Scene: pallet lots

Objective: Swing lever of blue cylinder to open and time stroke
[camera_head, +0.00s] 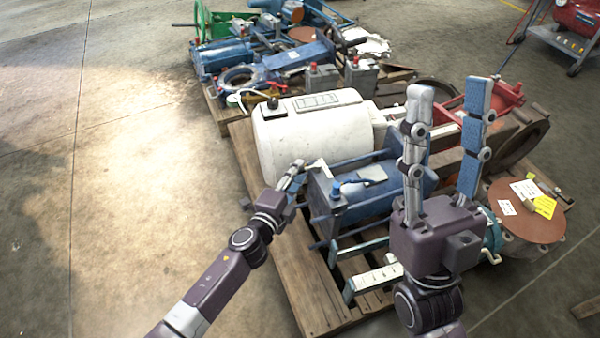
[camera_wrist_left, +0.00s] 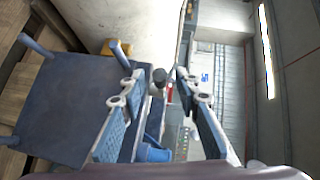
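The blue cylinder (camera_head: 385,195) lies on the wooden pallet, with a square end block facing left and tie rods along it. A small blue lever-like part (camera_head: 349,184) shows on its top near the end block. My left gripper (camera_head: 299,168) is at the cylinder's left end, close to the end block; contact cannot be told. In the left wrist view its fingers (camera_wrist_left: 160,78) are apart, with a dark round knob (camera_wrist_left: 159,76) visible between them, seemingly beyond the tips. My right gripper (camera_head: 448,88) points up with its fingers wide apart and empty, in front of the cylinder's right end.
A white tank (camera_head: 312,138) lies behind the cylinder. A brown flanged disc (camera_head: 526,212) with yellow and white tags is at right. A second pallet of blue parts and a green wheel (camera_head: 200,22) stands behind. The floor at left is clear.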

